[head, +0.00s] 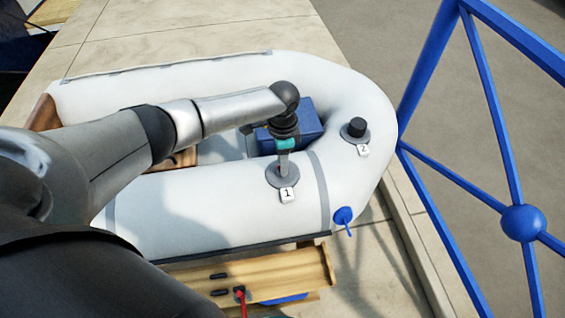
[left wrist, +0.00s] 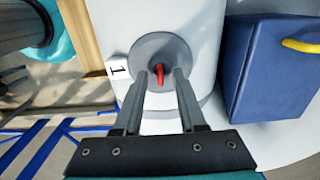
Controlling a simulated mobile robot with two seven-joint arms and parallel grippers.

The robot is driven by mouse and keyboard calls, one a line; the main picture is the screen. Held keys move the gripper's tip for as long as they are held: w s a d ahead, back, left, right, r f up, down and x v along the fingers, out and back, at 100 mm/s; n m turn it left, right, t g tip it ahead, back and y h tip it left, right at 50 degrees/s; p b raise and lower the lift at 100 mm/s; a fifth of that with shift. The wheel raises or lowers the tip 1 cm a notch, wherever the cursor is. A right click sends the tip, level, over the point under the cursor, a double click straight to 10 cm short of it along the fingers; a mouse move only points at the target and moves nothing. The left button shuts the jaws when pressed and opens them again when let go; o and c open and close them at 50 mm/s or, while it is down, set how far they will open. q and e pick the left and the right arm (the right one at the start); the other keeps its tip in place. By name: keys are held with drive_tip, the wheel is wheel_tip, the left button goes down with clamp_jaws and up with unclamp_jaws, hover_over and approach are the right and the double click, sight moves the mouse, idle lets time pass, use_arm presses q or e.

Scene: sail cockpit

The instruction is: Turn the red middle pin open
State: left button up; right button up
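A grey round valve (head: 282,176) sits on the white boat tube beside a tag marked 1 (head: 288,195). The left wrist view shows the same valve (left wrist: 160,60) with a small red pin (left wrist: 159,75) at its middle. My left gripper (head: 283,160) points down at this valve from above. In the left wrist view its two fingers (left wrist: 160,76) are apart, one on each side of the red pin, with a gap visible on both sides. How far the tips are above the valve is hard to tell. The fingers hide the pin in the head view. My right gripper is not in view.
A second valve with a black cap (head: 356,128) and tag 2 (head: 363,150) sits further right. A blue box (head: 305,120) lies inside the boat behind my wrist. A blue plug (head: 343,215), a wooden board (head: 300,272) and blue railing (head: 490,90) are nearby.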

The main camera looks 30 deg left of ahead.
use_arm(q)
clamp_jaws()
idle(0.3)
idle(0.4)
